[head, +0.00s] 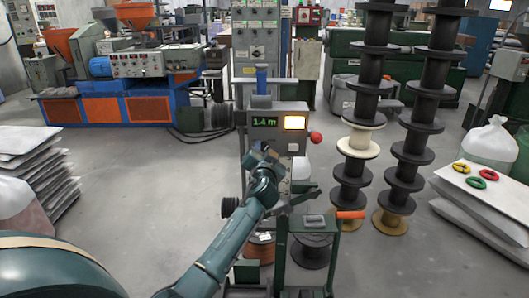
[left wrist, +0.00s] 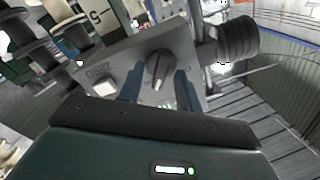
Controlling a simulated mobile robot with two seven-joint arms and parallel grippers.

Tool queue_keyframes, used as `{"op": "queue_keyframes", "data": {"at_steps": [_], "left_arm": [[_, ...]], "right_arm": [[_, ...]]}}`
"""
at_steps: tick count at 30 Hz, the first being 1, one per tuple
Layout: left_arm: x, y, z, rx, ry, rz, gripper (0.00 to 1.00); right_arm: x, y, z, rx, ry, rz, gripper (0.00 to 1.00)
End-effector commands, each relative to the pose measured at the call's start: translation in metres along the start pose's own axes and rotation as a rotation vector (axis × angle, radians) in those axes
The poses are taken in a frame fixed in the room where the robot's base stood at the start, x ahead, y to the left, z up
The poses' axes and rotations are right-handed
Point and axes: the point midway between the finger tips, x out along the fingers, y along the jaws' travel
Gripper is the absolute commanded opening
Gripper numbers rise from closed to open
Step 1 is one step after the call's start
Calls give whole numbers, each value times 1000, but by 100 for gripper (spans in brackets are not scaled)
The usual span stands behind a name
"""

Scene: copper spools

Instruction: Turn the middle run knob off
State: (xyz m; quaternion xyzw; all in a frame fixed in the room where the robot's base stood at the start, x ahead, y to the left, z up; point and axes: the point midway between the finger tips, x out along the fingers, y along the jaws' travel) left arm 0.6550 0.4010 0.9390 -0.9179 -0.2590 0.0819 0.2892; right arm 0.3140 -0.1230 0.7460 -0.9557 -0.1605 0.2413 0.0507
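The grey control box (head: 284,117) of the spooling machine stands mid-scene, with a green "1.4 m" readout (head: 264,122) and a lit yellow-white screen (head: 294,123). My left gripper (head: 264,153) is at the lower left of its front face and hides part of it. In the left wrist view a dark run knob (left wrist: 159,68) with a pale pointer mark sits on the grey panel (left wrist: 112,68). The left gripper's two fingers (left wrist: 158,88) are apart, one on each side of the knob; I cannot tell whether they touch it. My right gripper is not in view.
A red ball knob (head: 316,137) sticks out at the box's right side. Tall stacks of dark spools (head: 359,110) stand to the right. The floor to the left (head: 130,190) is clear.

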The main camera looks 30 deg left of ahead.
Motion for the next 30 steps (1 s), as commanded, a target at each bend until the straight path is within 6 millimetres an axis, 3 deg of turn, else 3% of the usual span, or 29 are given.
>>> {"op": "queue_keyframes", "data": {"at_steps": [8, 21, 30], "left_arm": [[2, 0, 0, 1, 1, 1, 35], [1, 0, 0, 1, 0, 1, 0], [1, 1, 0, -9, 1, 1, 0]], "right_arm": [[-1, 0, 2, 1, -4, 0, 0], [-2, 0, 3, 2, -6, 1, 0], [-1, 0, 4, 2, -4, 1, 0]]}}
